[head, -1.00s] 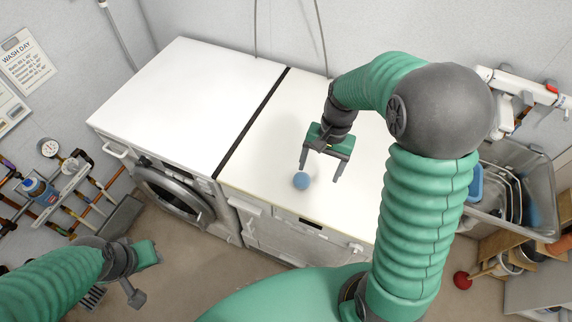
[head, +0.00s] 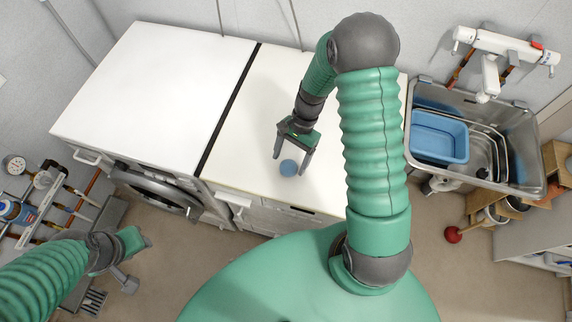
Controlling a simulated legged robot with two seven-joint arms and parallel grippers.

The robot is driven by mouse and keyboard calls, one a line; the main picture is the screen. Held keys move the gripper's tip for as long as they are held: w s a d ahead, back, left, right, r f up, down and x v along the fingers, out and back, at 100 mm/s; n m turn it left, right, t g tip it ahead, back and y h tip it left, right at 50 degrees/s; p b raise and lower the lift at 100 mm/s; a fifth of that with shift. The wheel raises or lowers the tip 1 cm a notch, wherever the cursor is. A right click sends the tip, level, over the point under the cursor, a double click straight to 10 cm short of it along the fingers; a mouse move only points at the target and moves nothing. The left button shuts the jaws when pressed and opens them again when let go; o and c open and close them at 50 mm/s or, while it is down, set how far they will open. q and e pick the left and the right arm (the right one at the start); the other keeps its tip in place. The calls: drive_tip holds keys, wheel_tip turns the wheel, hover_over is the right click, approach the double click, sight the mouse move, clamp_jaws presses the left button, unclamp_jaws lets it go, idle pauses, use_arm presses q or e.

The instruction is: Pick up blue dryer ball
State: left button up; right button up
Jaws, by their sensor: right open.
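A second white machine (head: 150,85) with a round door stands at the left, past a dark gap. A metal sink (head: 535,180) holding a blue basin (head: 440,138) is at the right. Pipes with a gauge (head: 14,164) are at the far left. The machine tops are otherwise clear.

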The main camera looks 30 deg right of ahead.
drive_tip(key=shift+s+f, duration=0.35)
drive_tip(key=shift+f, duration=0.2)
drive_tip(key=shift+s+f, duration=0.3)
drive_tip(key=shift+f, duration=0.4)
drive_tip(key=shift+w+a, duration=0.3)
drive_tip(key=shift+w, duration=0.05)
drive_tip(key=shift+c, duration=0.5)
drive_tip(key=shift+a, duration=0.3)
drive_tip(key=c, duration=0.5)
drive_tip(key=shift+s+r, duration=0.1)
drive_tip(key=shift+s, duration=0.05)
drive_tip(key=c, duration=0.5)
drive_tip(key=shift+d, duration=0.1)
drive_tip(key=shift+c, duration=1)
drive_tip(key=shift+d, duration=0.3)
drive_tip(key=shift+c, duration=0.8)
